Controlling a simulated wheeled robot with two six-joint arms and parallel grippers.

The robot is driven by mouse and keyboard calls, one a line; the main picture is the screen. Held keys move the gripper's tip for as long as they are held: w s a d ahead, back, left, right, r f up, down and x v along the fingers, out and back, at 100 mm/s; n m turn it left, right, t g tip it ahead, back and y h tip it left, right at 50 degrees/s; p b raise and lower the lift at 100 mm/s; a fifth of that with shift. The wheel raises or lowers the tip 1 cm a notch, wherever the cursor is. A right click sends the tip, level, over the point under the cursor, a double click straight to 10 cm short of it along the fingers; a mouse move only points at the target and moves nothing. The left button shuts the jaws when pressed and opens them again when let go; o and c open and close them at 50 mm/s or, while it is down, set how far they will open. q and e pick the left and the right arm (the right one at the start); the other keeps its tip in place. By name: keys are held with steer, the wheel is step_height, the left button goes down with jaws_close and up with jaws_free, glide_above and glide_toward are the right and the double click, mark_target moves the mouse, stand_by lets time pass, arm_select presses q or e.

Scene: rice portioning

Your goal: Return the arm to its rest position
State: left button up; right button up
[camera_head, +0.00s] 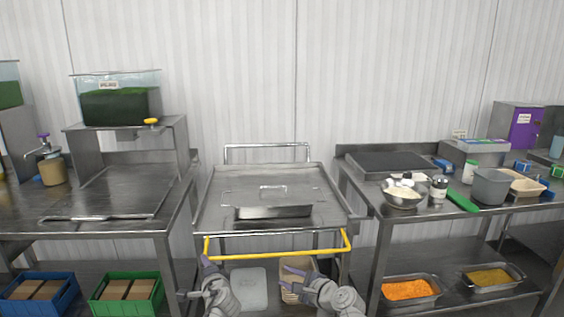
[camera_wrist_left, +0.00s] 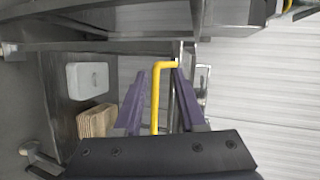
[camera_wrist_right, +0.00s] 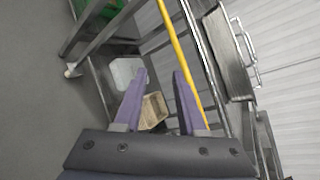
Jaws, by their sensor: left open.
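My left gripper (camera_head: 207,262) is low in front of the steel cart (camera_head: 335,208), near the left end of its yellow handle bar (camera_head: 290,254). In the left wrist view its purple fingers (camera_wrist_left: 158,85) stand apart, with part of the yellow bar (camera_wrist_left: 156,95) seen between them and no object gripped. My right gripper (camera_head: 296,271) is in front of the cart, below the bar. In the right wrist view its fingers (camera_wrist_right: 158,82) are apart and empty. The yellow bar (camera_wrist_right: 180,50) passes beyond them. Both arms are low at the bottom of the head view.
The cart carries a lidded steel container (camera_head: 274,212). Its lower shelf holds a pale lidded box (camera_head: 249,288) and a woven basket (camera_head: 289,292).

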steer(key=s+a+f+n+g+h, duration=0.1)
steer(key=s+a+f+n+g, duration=0.35)
steer(key=s+f+n, duration=0.4)
arm_select(q)
steer(key=s+d+f+n+g+h, duration=0.35)
steer(key=s+d+f+g, duration=0.4)
steer(key=s, duration=0.55)
steer(key=s+d+f+n+g+h, duration=0.2)
steer(key=s+d+f+n+g, duration=0.5)
steer(key=s, duration=0.5)
arm_select(e)
steer(key=s+d+f+n+g+h, duration=0.3)
steer(key=s+d+n+h, duration=0.1)
steer(key=s+n, duration=0.3)
steer(key=s+d+f+n+g+h, duration=0.3)
steer(key=s+d+n+g+h, duration=0.15)
steer(key=s+n, duration=0.3)
arm_select(q)
step_height(320, 180, up, 17)
steer(key=d+m+p, duration=0.1)
steer(key=m+p, duration=0.1)
steer(key=p, duration=1.6)
steer(key=shift+s+d+t, duration=0.15)
steer(key=shift+d+t, duration=0.05)
steer(key=shift+t, duration=0.25)
arm_select(e)
step_height(320, 180, up, 18)
steer(key=shift+r+m+t, duration=0.15)
steer(key=shift+m+t, duration=0.15)
